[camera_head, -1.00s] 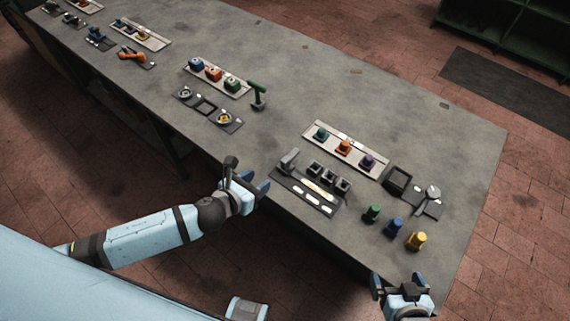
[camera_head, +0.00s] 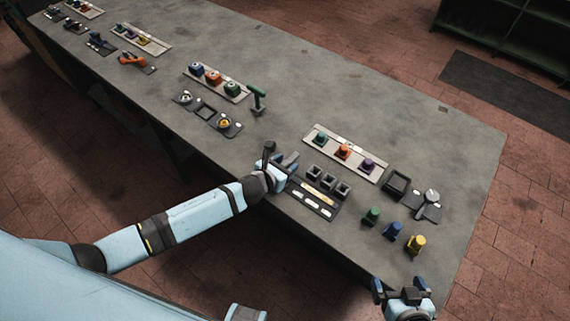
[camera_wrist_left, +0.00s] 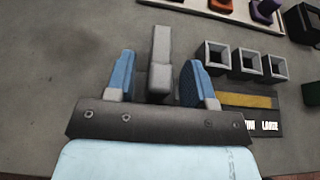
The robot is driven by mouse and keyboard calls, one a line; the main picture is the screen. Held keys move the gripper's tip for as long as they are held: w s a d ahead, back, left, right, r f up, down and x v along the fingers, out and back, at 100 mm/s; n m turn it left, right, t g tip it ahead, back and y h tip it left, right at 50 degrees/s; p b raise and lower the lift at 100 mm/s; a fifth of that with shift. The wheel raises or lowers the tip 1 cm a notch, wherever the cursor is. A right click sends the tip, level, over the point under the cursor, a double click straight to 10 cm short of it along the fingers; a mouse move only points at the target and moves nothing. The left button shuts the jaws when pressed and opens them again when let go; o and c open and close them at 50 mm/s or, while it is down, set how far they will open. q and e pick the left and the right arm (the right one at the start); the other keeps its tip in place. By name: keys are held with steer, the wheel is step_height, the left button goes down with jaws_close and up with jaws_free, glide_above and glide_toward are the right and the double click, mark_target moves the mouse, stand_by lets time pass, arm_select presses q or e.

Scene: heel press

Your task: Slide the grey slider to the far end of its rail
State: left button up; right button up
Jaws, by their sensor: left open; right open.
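The grey slider (camera_wrist_left: 161,48), an upright-looking grey block with a longer bar, stands at the left end of a dark panel (camera_head: 309,200). In the left wrist view it lies between the two blue fingers of my left gripper (camera_wrist_left: 159,72), with a gap visible on each side. In the head view my left gripper (camera_head: 278,163) is open at the panel's left end and partly hides the slider (camera_head: 291,159). The rail itself is not clearly made out. My right gripper (camera_head: 401,287) is open and empty near the table's front edge.
Three open square sockets (camera_head: 328,180) stand on the panel, beside a yellow strip (camera_wrist_left: 245,100) and white labels. Behind is a pale tray (camera_head: 318,138) with coloured pieces. Green (camera_head: 372,216), blue (camera_head: 392,231) and yellow (camera_head: 415,244) pegs stand to the right.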

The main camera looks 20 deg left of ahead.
arm_select(q)
jaws_close()
steer(key=s+d, duration=0.2)
steer(key=d, duration=0.3)
steer(key=s+d, duration=0.1)
steer(key=d, duration=0.4)
steer(key=s+d+p, duration=0.1)
steer(key=s+d, duration=0.1)
steer(key=d, duration=0.4)
steer(key=shift+s, duration=0.35)
steer(key=shift+s+d, duration=0.15)
steer(key=shift+d, duration=0.05)
jaws_free()
steer(key=shift+d, duration=0.1)
